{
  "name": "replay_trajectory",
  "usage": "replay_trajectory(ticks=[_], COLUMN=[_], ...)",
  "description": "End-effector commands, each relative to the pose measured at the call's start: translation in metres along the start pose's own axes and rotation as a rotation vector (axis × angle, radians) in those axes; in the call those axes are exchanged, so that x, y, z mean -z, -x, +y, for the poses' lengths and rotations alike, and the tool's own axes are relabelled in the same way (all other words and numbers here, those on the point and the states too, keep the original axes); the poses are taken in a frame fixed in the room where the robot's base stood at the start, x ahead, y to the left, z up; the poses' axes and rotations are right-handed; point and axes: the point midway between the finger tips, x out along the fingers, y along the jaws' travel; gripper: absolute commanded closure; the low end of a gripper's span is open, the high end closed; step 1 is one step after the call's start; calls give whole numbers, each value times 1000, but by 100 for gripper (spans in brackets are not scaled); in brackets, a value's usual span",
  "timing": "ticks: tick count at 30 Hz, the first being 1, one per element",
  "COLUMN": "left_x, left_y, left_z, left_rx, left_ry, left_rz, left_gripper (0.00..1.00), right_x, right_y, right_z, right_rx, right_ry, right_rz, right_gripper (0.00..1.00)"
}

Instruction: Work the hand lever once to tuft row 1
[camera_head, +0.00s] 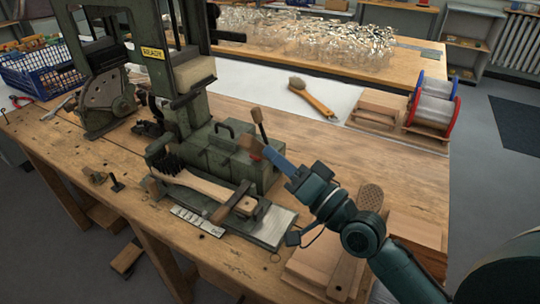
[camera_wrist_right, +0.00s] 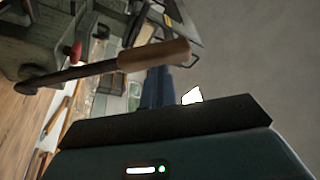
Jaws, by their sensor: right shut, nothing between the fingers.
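The green tufting machine (camera_head: 190,115) stands on the wooden bench. A brown wooden grip (camera_head: 250,143) shows at its right side, beside a thin dark rod with a small lighter tip (camera_head: 256,115). In the right wrist view a wooden lever handle (camera_wrist_right: 152,55) on a long dark rod crosses above the fingers. My right gripper (camera_head: 268,152) is shut and empty, its blue fingertips close to the brown grip; contact cannot be told. My left gripper is out of view.
Wooden blocks (camera_head: 420,232) lie on the bench near my right arm. Bare bench (camera_head: 325,150) lies right of the machine.

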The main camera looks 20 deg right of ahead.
Motion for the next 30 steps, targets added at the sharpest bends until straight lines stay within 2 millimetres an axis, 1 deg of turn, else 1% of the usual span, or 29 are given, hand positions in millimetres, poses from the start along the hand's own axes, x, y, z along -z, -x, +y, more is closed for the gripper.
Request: replay_trajectory(ticks=[1,6,9,12,18,30], left_x=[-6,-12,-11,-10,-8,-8], left_y=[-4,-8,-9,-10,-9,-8], left_z=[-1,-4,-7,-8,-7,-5], left_rx=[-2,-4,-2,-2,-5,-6], left_ry=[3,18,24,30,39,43], left_rz=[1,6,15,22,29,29], left_gripper=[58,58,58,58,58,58], right_x=[-4,-1,0,2,4,4], right_y=[13,44,59,68,76,76], right_z=[5,6,6,6,5,4], right_rx=[-2,0,1,2,5,6], right_ry=[3,4,6,4,3,4], right_rz=[-4,0,2,4,7,9], right_gripper=[100,100,100,100,100,100])
